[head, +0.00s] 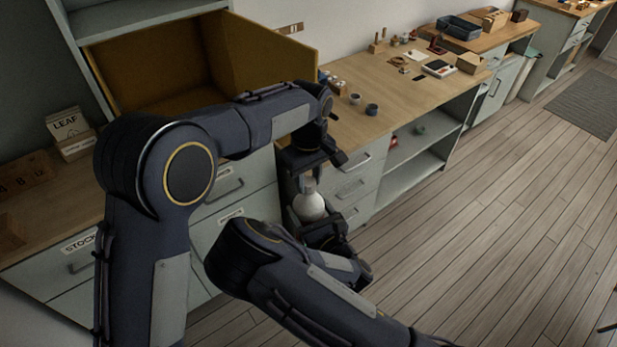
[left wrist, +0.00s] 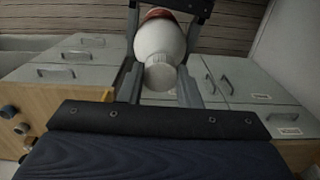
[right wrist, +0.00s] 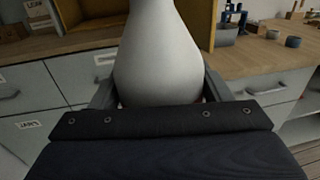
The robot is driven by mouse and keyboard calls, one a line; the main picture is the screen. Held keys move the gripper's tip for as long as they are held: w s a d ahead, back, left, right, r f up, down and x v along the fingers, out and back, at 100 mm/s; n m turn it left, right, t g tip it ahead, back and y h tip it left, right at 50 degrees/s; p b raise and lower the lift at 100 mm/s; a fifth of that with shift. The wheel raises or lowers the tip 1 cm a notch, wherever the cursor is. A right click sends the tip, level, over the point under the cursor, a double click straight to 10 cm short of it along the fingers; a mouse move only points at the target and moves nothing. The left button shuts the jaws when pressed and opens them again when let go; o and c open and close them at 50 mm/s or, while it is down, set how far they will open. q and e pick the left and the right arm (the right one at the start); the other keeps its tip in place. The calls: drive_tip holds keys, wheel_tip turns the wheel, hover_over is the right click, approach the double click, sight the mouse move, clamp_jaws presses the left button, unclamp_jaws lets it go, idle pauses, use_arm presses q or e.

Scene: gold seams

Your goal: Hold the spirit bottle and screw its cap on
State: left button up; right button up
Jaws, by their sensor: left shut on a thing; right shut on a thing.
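The spirit bottle (head: 309,205) is white and rounded, held upright in front of the drawers in the head view. My right gripper (head: 322,226) is shut on its body, which fills the middle of the right wrist view (right wrist: 158,60). In the left wrist view the cap lies in line with the bottle (left wrist: 160,42), which shows a reddish band. The cap looks seated at the neck; the thread is hidden.
The wooden worktop (head: 400,95) with small cups (head: 372,109) and tools is behind and to the right. An open cabinet (head: 160,65) stands behind my left arm. Drawers (head: 352,187) are close behind the bottle. The floor (head: 480,200) at right is clear.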

use_arm(q)
drive_tip(key=m, duration=0.8)
drive_tip(key=shift+m, duration=0.4)
drive_tip(key=m, duration=0.8)
drive_tip(key=shift+m, duration=0.4)
drive_tip(key=o, duration=1.1)
drive_tip(key=shift+r, duration=2.25)
drive_tip(key=shift+c, duration=0.3)
